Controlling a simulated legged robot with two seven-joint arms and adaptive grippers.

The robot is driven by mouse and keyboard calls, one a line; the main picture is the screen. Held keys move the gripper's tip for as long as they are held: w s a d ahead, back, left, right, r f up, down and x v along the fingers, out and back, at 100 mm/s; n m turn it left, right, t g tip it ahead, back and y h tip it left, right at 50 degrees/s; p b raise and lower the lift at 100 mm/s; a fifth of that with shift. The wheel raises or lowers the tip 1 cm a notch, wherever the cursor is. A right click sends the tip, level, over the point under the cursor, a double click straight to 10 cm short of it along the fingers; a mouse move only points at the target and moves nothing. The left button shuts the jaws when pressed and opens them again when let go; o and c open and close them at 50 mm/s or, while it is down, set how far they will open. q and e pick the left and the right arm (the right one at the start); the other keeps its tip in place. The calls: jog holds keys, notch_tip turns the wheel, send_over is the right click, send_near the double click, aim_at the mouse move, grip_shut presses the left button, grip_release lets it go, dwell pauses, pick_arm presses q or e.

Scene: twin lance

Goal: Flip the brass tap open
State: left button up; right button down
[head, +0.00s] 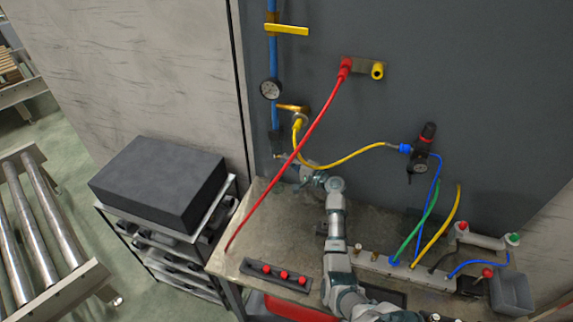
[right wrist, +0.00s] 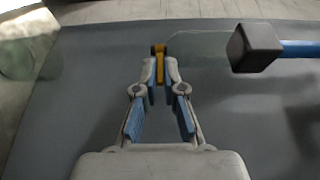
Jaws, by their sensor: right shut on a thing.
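A brass fitting (head: 292,107) branches off the blue pipe (head: 273,50) on the grey wall panel, with a yellow hose (head: 345,157) running from it. A flat yellow lever (head: 287,29) lies level across the pipe higher up. My right gripper (head: 278,157) is low at the panel, just below the black block (head: 275,141) at the pipe's lower end. In the right wrist view the right gripper (right wrist: 160,68) is shut on a small yellow piece with a brass-coloured end (right wrist: 159,49). I cannot tell which part of the tap this is. My left gripper is out of view.
A round gauge (head: 271,89) sits on the pipe. A red hose (head: 290,160) slants across the front of the pipe area to the bench (head: 240,240). A black box (head: 160,180) stands on a rack at left. The black block (right wrist: 255,47) is close right of the fingertips.

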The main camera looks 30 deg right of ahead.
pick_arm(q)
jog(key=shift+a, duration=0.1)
pick_arm(e)
jog(key=shift+d, duration=0.15)
jog(key=c, duration=1.3)
grip_release()
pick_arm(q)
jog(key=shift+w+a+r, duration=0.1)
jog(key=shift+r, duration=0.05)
pick_arm(e)
jog(key=shift+d+f, duration=0.15)
jog(key=shift+d, duration=0.05)
jog(key=shift+d, duration=0.1)
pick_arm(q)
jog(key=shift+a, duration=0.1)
pick_arm(e)
jog(key=v, duration=1.2)
jog(key=shift+w+d+f, duration=0.1)
jog(key=shift+f, duration=0.05)
